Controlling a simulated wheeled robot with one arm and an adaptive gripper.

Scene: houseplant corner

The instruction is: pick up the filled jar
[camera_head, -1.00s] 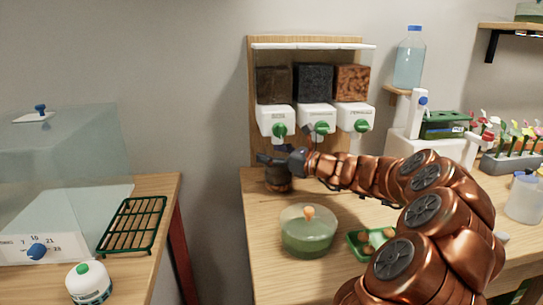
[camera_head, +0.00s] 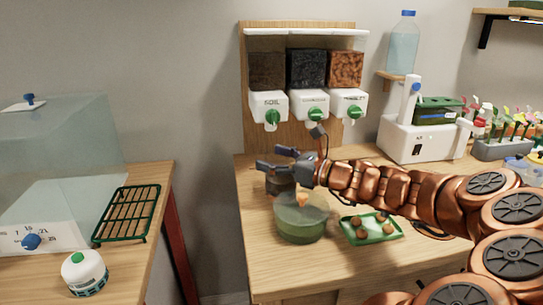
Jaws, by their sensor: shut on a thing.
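The filled jar (camera_head: 279,187) is a small round vessel with dark brown contents, in front of the dispenser rack on the wooden table. My gripper (camera_head: 276,168) is shut on it, with dark fingers across its upper part. The jar looks upright; its lower edge is partly hidden behind the green round bowl (camera_head: 301,222). I cannot tell whether its base touches the table.
The dispenser rack (camera_head: 245,90) has soil, black and orange-brown bins over green knobs. The bowl is close in front of the jar. A green tray (camera_head: 352,236) with brown balls lies right. A gap separates the left table (camera_head: 150,250) with its green rack (camera_head: 128,214).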

